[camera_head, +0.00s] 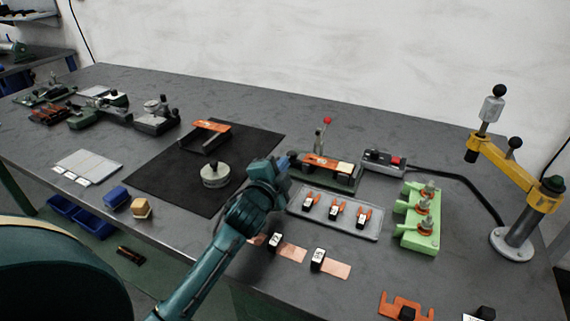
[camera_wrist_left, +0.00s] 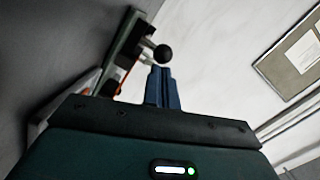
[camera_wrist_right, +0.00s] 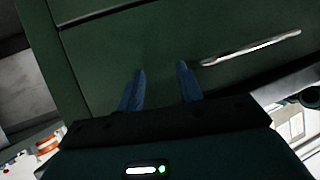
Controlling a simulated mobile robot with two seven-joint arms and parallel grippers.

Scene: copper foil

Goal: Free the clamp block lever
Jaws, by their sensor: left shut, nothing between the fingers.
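The clamp block (camera_head: 322,180) is a dark green base at the middle of the bench, with an orange-brown strip across its top. An upright lever (camera_head: 320,138) with a red knob stands behind it. My left gripper (camera_head: 290,158) is at the left end of the block, and its arm hides part of that end. In the left wrist view its blue fingers (camera_wrist_left: 161,68) are shut with nothing between them. A dark ball knob (camera_wrist_left: 162,52) on a stem shows near the fingertips; I cannot tell whether they touch. My right gripper (camera_wrist_right: 160,72) is open and empty, before a dark green panel.
A grey tray (camera_head: 295,207) with several small orange-and-black parts lies in front of the block. A green fixture (camera_head: 416,240) and a yellow arm stand (camera_head: 515,170) are to the right. A switch box (camera_head: 383,160) is behind. A black mat (camera_head: 150,178) lies to the left.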

